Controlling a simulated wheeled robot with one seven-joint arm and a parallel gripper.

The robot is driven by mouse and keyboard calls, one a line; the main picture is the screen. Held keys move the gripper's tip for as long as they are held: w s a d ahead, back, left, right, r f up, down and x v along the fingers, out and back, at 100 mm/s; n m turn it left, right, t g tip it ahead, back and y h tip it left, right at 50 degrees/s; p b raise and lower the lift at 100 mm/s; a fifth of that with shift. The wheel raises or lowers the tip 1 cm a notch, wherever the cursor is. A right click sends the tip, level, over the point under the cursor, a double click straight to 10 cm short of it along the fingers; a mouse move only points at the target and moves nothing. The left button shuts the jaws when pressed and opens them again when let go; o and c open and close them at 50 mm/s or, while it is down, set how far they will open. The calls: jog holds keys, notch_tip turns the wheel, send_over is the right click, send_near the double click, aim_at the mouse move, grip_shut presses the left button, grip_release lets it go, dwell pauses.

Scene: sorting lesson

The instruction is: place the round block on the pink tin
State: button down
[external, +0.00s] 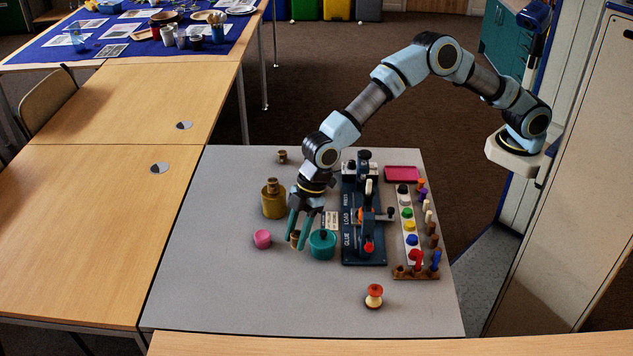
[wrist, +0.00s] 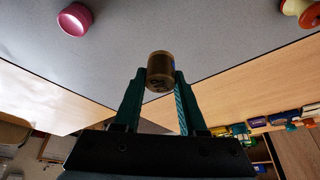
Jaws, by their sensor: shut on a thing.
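The round block (wrist: 161,72), a small brown cylinder with dark marks on its end, is between the green fingers of my gripper (wrist: 159,82), which is shut on it. In the external view the block (external: 295,238) is partly hidden by the fingers of my gripper (external: 297,242). The pink tin (external: 262,239) stands on the grey table to the left of my gripper, apart from it. It also shows at the top left of the wrist view (wrist: 74,18). The block is beside the tin, not over it.
A teal pot (external: 322,245) stands close on the gripper's right. A brass-coloured jar (external: 273,203) is behind the tin. A dark blue press (external: 364,225) and a peg rack (external: 416,273) are further right. A red-topped spool (external: 374,297) stands in front. The grey table's front left is clear.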

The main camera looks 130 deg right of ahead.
jog(key=d+r+m+h, duration=0.25)
jog(key=d+m, duration=0.25)
jog(key=d, duration=0.9)
jog(key=p, duration=0.2)
send_near(261, 235)
jog(key=shift+m, duration=0.3)
jog(key=w+f, duration=0.1)
jog(key=w+d+f, duration=0.1)
jog(key=f, duration=0.1)
jog(key=w+d+f, duration=0.1)
jog(key=f, duration=0.1)
jog(key=shift+w, duration=0.25)
jog(key=shift+f, duration=0.1)
jog(key=shift+f+b, duration=0.15)
jog(key=shift+b, duration=0.25)
jog(key=shift+c, duration=2.3)
grip_release()
jog(key=shift+r, duration=0.2)
